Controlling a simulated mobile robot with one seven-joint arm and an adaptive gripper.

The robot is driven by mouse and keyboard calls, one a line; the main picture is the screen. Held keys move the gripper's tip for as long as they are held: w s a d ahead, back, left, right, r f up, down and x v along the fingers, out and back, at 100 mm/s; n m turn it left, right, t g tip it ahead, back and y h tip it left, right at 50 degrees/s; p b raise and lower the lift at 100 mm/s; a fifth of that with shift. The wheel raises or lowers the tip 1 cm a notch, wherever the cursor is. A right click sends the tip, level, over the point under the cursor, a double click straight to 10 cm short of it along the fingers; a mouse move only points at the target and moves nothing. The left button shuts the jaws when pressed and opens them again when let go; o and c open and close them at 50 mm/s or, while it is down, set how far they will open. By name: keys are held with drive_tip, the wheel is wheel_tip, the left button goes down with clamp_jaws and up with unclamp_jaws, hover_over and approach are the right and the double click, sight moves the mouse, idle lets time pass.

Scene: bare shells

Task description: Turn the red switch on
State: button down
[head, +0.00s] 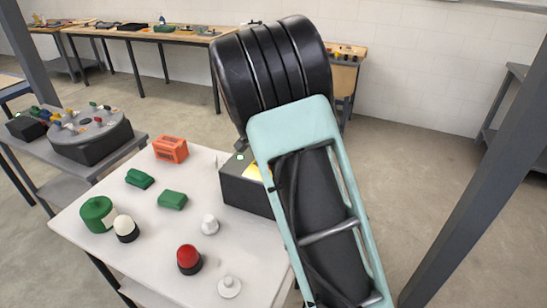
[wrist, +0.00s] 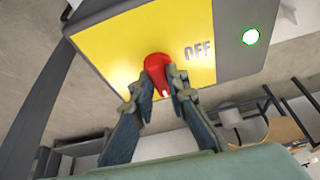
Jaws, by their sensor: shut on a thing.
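The red switch (wrist: 155,68) shows in the wrist view on a yellow panel (wrist: 126,46) of a grey box. In the head view the dark box (head: 240,190) stands at the table's right side, with a little yellow showing. My arm covers much of the box there and hides the switch and my fingers.
The white table (head: 150,240) holds an orange block (head: 170,149), green blocks (head: 172,200), a green round thing (head: 97,213), a white dome (head: 126,228), a red dome (head: 189,259) and white knobs (head: 210,224). A grey post (head: 480,180) stands to the right.

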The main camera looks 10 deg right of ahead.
drive_tip(key=c, duration=1.9)
unclamp_jaws()
drive_tip(key=shift+c, duration=0.2)
drive_tip(key=shift+r, duration=0.1)
drive_tip(key=v, duration=1.1)
drive_tip(key=shift+s+r, duration=0.15)
drive_tip(key=shift+r, duration=0.25)
drive_tip(key=shift+a, duration=0.1)
